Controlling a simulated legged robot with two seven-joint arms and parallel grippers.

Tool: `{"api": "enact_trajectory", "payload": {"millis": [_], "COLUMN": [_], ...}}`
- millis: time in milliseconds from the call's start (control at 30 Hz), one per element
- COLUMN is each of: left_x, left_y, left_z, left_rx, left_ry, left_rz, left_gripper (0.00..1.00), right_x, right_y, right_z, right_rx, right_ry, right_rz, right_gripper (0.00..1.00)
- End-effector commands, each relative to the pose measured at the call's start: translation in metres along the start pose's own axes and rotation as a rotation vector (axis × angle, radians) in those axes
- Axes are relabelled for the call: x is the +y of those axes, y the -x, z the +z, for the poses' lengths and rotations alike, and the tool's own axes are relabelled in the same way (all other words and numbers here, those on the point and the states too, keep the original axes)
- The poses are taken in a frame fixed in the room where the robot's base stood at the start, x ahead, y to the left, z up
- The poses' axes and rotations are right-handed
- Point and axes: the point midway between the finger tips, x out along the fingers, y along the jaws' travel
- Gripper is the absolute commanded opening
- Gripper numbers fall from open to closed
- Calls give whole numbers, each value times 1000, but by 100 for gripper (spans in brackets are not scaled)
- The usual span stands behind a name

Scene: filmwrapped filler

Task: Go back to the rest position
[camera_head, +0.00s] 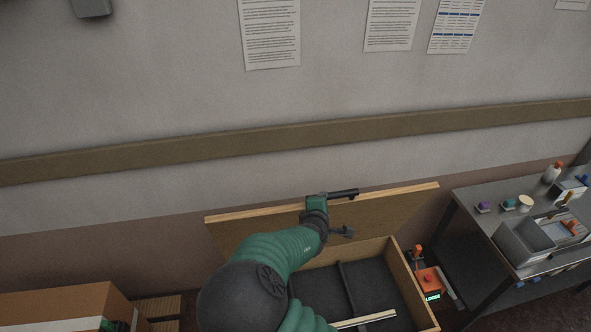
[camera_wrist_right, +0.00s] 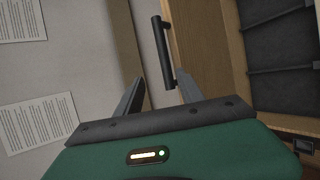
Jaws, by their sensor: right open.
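My right arm reaches up from the bottom of the head view to my right gripper (camera_head: 330,212), at the raised wooden lid of a box. In the right wrist view the gripper (camera_wrist_right: 160,76) is open, its two grey fingers apart. A black bar handle (camera_wrist_right: 160,50) on the lid stands just beyond the fingertips, and nothing is visibly held. The lid (camera_head: 395,210) stands open behind the box (camera_head: 408,290), whose inside is dark and divided. My left gripper does not show.
A grey metal table (camera_head: 470,205) with bottles, cups and a tray stands at the right. An orange device (camera_head: 428,277) sits beside the box. A cardboard box (camera_head: 55,305) is at the lower left. A wall with a wooden rail (camera_head: 200,155) is behind.

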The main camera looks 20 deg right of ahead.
Motion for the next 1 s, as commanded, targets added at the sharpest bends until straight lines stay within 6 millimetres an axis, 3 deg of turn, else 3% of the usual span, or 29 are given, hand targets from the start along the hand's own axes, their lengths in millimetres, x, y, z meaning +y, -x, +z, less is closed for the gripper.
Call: {"api": "enact_trajectory", "payload": {"millis": [67,167,267,367,400,500,600,700,800,1000], "left_x": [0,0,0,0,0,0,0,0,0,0], "left_y": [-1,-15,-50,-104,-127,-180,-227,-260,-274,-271], "left_z": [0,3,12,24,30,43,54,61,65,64], "left_rx": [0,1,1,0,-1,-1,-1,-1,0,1], "left_ry": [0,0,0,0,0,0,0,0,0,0], "left_rz": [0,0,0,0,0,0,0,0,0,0], "left_gripper": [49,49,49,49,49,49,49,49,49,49], "right_x": [-2,-28,-96,-191,-229,-301,-352,-384,-399,-399], "right_y": [0,-7,-21,-25,-21,-1,23,43,55,64], "right_z": [0,-1,-5,-22,-32,-55,-69,-71,-67,-64], "right_rx": [0,4,15,25,26,14,-22,-74,-120,-148], "right_ry": [-2,-51,-198,-433,-537,-766,-937,-1043,-1101,-1124], "right_rz": [-2,-50,-182,-388,-479,-674,-811,-879,-902,-909], "right_gripper": [45,45,45,45,45,45,45,45,45,45]}}
